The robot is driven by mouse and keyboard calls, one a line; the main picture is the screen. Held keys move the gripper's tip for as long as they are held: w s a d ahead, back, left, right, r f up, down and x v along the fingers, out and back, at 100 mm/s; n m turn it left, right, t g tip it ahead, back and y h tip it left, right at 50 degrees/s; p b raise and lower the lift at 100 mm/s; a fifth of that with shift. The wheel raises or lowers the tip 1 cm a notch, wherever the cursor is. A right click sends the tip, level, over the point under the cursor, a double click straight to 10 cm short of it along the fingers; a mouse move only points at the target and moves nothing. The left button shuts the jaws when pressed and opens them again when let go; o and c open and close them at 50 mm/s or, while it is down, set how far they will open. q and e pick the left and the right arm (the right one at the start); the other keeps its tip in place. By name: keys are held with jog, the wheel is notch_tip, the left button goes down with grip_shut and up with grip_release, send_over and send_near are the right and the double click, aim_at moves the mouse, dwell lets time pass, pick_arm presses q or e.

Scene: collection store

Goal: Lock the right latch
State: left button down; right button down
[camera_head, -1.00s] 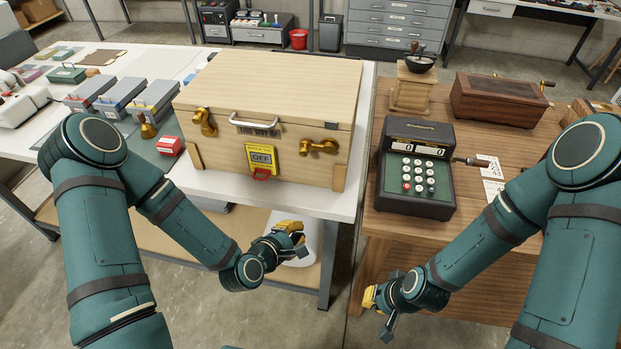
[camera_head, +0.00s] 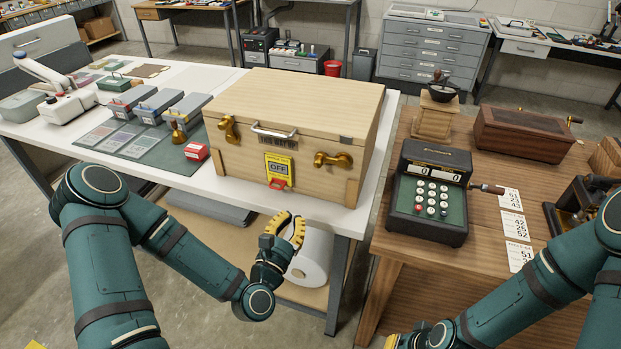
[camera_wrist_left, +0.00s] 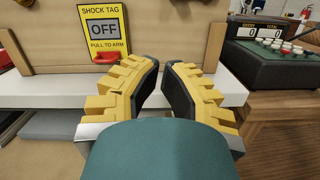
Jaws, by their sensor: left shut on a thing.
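The wooden chest (camera_head: 290,105) stands closed at the right end of the white table. The brass right latch (camera_head: 333,160) lies roughly sideways on its front; the left latch (camera_head: 229,128) is more upright. My left gripper (camera_head: 297,228) is below and in front of the chest, apart from the latch. Its fingers are part-way together, with nothing visible between them in the wrist view (camera_wrist_left: 163,68). My right gripper (camera_head: 392,341) is mostly cut off at the bottom edge.
A cash register (camera_head: 430,190) stands on the wooden table right of the chest, across a narrow gap. A red-and-white box (camera_head: 196,152) and a brass bell (camera_head: 178,133) are left of the chest. A white roll (camera_head: 311,258) is on the lower shelf behind my left gripper.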

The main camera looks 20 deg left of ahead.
aim_at(330, 164)
pick_arm(q)
jog(key=shift+w, duration=0.1)
jog(key=w, duration=0.3)
jog(key=w+r+b, duration=0.1)
jog(key=w, duration=0.2)
jog(key=w+b, duration=0.1)
jog(key=w, duration=0.3)
jog(key=shift+d+r, duration=0.25)
jog(key=shift+d, duration=0.1)
jog(key=r, duration=0.3)
jog(key=shift+d+r, duration=0.3)
jog(key=shift+r, duration=0.1)
jog(key=shift+w, duration=0.1)
jog(key=shift+a, duration=0.1)
